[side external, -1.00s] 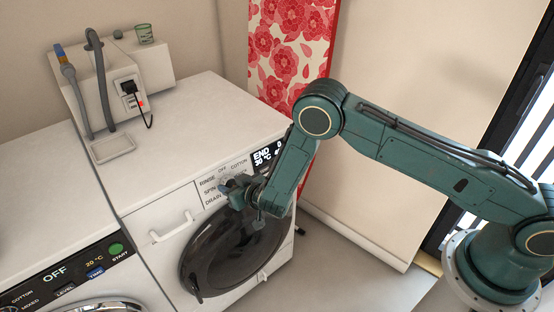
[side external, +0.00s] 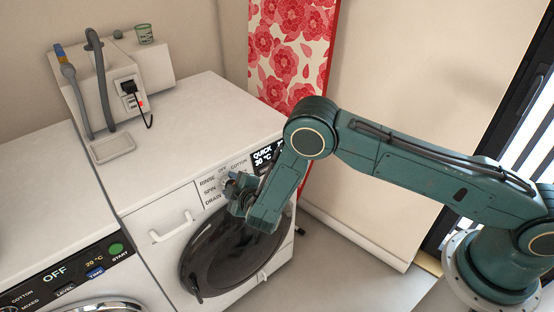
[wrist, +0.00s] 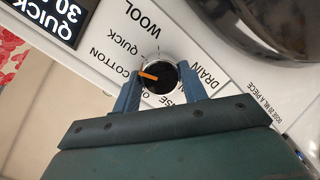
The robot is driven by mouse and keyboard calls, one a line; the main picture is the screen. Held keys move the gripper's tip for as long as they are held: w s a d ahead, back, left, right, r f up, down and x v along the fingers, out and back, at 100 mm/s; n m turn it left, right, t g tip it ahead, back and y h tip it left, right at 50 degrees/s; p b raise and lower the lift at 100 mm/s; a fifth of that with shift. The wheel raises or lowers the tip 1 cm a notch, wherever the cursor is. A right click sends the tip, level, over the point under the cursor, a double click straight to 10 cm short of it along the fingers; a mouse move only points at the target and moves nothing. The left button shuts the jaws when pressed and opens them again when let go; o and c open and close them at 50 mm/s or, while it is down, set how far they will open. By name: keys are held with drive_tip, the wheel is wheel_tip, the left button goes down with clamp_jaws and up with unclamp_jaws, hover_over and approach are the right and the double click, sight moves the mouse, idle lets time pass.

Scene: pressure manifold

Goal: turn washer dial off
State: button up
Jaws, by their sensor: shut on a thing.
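The washer dial (wrist: 160,84) is a round black knob with a light rim and an orange pointer, on the white washer's front panel. My gripper (wrist: 159,74) is shut on the dial, one blue finger on each side. In the wrist view the pointer aims left, toward the QUICK and COTTON labels. The washer display (side external: 264,157) reads QUICK, which also shows in the wrist view (wrist: 52,18). In the side view my gripper (side external: 231,185) is at the panel and mostly hides the dial. The OFF label (side external: 222,170) shows just above it.
The dark round washer door (side external: 225,255) is below the gripper. A second machine with a black panel (side external: 62,275) reading OFF stands at the left. The washer's top is mostly clear.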

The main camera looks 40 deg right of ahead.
drive_tip(key=n, duration=0.6)
drive_tip(key=shift+a+f+n+t+h, duration=0.1)
drive_tip(key=shift+a+n+t+h, duration=0.05)
drive_tip(key=shift+n+t+h, duration=0.25)
drive_tip(key=n+t, duration=0.1)
drive_tip(key=n, duration=0.5)
drive_tip(key=shift+n, duration=0.3)
drive_tip(key=o, duration=1)
drive_tip(key=shift+c, duration=0.2)
drive_tip(key=shift+s, duration=0.15)
drive_tip(key=v, duration=1.3)
drive_tip(key=shift+s+a, duration=0.15)
drive_tip(key=shift+s, duration=0.15)
